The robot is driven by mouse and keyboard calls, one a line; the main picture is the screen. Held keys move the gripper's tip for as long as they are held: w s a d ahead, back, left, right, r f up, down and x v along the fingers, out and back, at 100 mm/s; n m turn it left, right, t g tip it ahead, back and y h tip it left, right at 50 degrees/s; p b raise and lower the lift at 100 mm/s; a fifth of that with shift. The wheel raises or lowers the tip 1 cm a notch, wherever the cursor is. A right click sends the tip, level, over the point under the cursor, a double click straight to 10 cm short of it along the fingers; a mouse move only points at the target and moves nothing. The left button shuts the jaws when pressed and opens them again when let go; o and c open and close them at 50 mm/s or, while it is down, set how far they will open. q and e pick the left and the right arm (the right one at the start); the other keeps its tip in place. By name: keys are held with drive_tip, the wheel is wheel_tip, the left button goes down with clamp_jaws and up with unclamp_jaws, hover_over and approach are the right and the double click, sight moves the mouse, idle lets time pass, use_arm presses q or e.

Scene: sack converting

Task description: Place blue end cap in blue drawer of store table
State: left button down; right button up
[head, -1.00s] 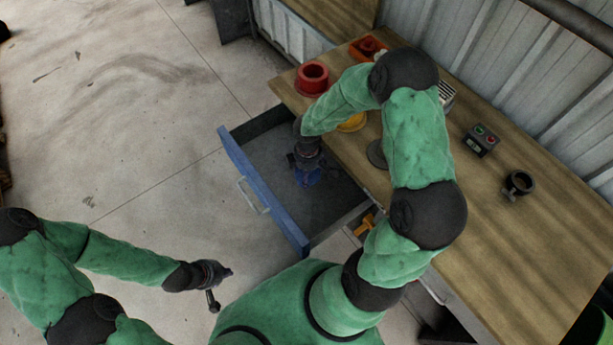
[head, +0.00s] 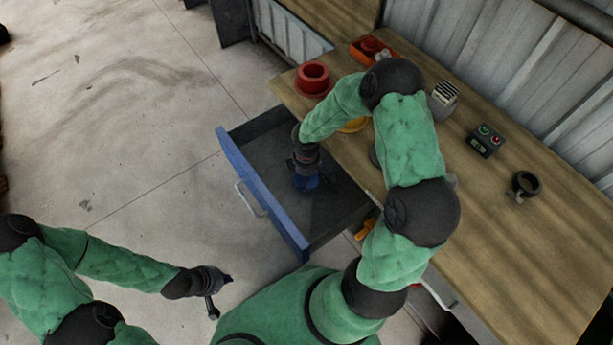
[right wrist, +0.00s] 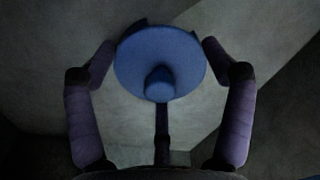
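The blue end cap (head: 305,183) is inside the blue-fronted drawer (head: 258,196), which stands pulled out from the store table (head: 490,225). In the right wrist view the cap (right wrist: 160,55) is a round blue disc with a knob facing the camera. My right gripper (head: 306,168) reaches down into the drawer. Its fingertips (right wrist: 160,45) are at opposite edges of the disc and appear shut on it. Whether the cap touches the drawer floor is unclear. My left gripper (head: 222,290) is away from the table over the floor; its finger opening is unclear.
A red flanged part (head: 313,76), an orange bin (head: 372,50), a partly hidden yellow part (head: 353,125), a button box (head: 486,140) and a dark ring (head: 524,184) stand on the table. The visible drawer floor around the cap is clear.

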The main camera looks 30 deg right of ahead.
drive_tip(key=shift+o, duration=0.7)
drive_tip(key=shift+r+p, duration=0.3)
wheel_tip(320, 180, up, 10)
drive_tip(key=p, duration=0.4)
drive_tip(key=shift+r+p, duration=0.15)
drive_tip(key=shift+p, duration=0.2)
drive_tip(key=shift+r, duration=0.7)
